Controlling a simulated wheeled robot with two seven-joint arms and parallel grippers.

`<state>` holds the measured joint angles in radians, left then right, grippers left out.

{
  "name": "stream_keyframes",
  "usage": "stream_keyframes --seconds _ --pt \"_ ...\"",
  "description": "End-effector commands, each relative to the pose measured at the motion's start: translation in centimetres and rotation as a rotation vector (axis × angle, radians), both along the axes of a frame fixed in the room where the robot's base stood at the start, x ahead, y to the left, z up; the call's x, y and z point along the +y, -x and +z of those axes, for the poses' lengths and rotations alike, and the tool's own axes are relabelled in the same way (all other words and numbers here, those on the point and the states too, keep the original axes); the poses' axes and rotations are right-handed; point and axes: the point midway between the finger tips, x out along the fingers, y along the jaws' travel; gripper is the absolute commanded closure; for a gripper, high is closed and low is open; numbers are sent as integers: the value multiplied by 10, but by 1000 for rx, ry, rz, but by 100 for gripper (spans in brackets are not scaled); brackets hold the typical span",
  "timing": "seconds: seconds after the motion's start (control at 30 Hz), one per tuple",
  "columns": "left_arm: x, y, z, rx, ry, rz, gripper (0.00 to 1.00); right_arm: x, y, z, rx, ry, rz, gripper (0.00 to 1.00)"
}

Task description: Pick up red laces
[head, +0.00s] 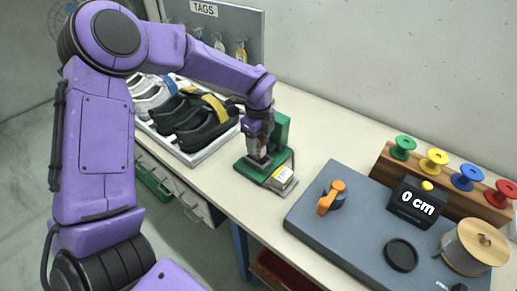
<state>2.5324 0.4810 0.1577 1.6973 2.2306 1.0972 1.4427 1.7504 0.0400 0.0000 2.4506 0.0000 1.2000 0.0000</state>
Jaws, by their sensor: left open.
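A red spool (502,194), which looks like the red laces, sits at the right end of a wooden rack (450,194) at the far right of the bench. My left gripper (259,160) points down at a green stand (247,171) in the middle of the bench, well to the left of the red spool. It is open. Its fingertips are small and partly hidden against the stand, so I cannot tell whether they touch it. My right gripper is out of view.
Green (403,147), yellow (434,161) and blue (467,178) spools share the rack. In front are a "0 cm" display (417,202), an orange-handled tool (331,197) and a large reel (473,247) on a grey mat (350,235). Shoes (205,132) fill a tray at left.

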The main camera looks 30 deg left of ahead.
Motion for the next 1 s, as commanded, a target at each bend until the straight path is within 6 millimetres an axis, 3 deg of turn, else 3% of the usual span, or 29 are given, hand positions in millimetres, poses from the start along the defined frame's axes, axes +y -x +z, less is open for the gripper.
stream_keyframes --seconds 0.1,0.33,0.5,0.83,1.0 --pt "0 0 -13 3 2 1 46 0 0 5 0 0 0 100" --pt "0 -1 -16 0 2 -1 49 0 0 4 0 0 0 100" --pt "-1 -1 -16 0 2 -1 100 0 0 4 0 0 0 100" --pt "-1 -1 -13 0 2 -1 100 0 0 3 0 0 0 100" --pt "0 -2 5 -5 0 -2 100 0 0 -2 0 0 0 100"
